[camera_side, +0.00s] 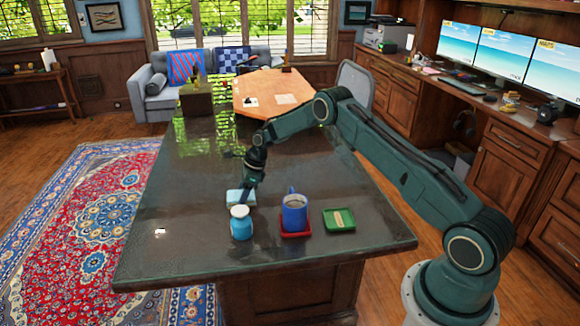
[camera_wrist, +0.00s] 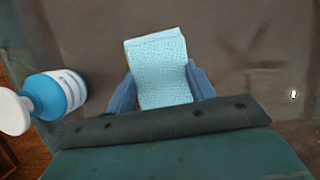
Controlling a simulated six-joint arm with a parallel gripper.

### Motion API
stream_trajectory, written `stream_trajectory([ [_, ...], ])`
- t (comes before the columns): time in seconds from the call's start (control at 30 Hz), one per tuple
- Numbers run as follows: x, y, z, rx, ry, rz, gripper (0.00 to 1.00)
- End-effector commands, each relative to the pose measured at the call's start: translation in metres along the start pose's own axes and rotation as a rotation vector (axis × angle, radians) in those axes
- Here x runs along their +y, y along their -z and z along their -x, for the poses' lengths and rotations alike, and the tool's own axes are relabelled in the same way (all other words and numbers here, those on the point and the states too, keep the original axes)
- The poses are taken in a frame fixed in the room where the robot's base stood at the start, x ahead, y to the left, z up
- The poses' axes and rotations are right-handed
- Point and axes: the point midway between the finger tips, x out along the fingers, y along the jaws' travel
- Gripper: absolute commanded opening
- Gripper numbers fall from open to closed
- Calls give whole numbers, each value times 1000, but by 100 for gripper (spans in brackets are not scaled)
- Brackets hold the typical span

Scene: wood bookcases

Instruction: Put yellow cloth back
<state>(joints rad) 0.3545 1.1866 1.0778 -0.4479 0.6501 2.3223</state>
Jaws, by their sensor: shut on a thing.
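No yellow cloth shows. A folded light blue cloth (camera_side: 234,196) is at the table's front part, behind the blue bottle. In the wrist view the textured cloth (camera_wrist: 160,62) sits between the two blue-grey fingers of my gripper (camera_wrist: 161,92), which is shut on it. In the side view my gripper (camera_side: 249,190) points down at the cloth's right side. I cannot tell whether the cloth rests on the table or is slightly lifted.
A blue bottle with a white cap (camera_side: 241,224) stands close in front of the cloth. A blue mug (camera_side: 295,213) stands on a red coaster (camera_side: 296,234). The dark table (camera_side: 175,225) is clear at left.

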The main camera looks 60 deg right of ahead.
Motion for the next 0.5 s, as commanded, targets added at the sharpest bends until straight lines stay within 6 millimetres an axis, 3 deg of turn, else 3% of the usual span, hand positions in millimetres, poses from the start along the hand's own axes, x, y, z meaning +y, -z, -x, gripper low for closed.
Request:
stream_trajectory([
  [0.17,0,1,-2,0,-1,0,36],
  [0.2,0,1,-3,0,-1,0,56],
  [0.3,0,1,-2,0,0,0,75],
  [0.5,0,1,-2,0,-1,0,76],
])
